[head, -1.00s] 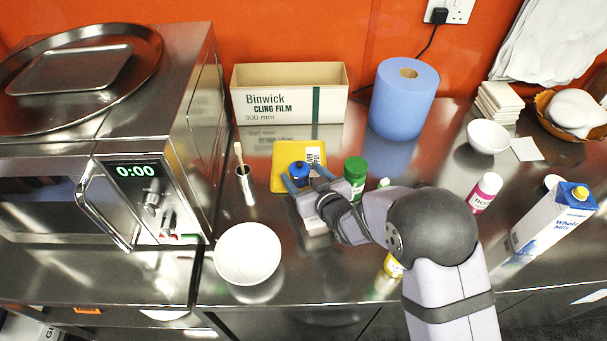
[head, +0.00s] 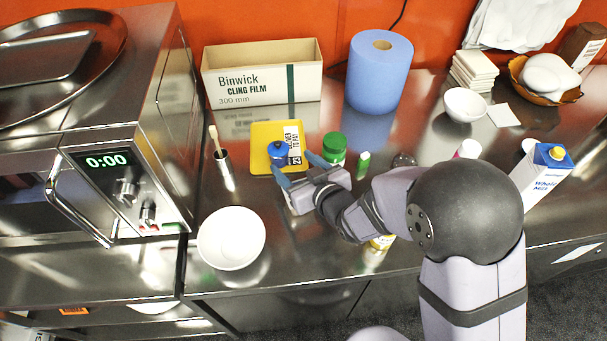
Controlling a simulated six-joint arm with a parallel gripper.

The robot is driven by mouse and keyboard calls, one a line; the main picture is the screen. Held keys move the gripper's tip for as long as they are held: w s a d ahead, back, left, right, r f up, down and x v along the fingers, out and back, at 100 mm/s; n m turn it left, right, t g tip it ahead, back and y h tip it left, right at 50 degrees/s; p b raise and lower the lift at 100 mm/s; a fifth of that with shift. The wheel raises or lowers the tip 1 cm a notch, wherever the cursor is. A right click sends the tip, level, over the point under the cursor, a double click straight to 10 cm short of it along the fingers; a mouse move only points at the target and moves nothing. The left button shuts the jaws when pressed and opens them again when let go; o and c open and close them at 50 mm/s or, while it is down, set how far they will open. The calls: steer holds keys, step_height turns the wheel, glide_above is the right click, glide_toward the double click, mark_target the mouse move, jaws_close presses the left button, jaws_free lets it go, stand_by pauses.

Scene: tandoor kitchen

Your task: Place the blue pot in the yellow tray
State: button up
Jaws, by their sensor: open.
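The yellow tray (head: 262,133) lies flat on the steel counter, with a printed white label card (head: 294,141) on its right part. The small blue pot (head: 279,150) with a darker top stands upright on the tray, left of the card. My gripper (head: 293,173) is open just in front of the pot, with its blue fingers spread. Its left fingertip is close to the pot's lower front; I cannot tell whether they touch. Nothing is held between the fingers.
A metal cup with a brush (head: 225,170) stands left of the tray. A white bowl (head: 231,238) is front left. The cling film box (head: 262,75) is behind.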

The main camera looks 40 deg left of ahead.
steer(key=shift+b+v, duration=0.3)
steer(key=shift+v, duration=1.95)
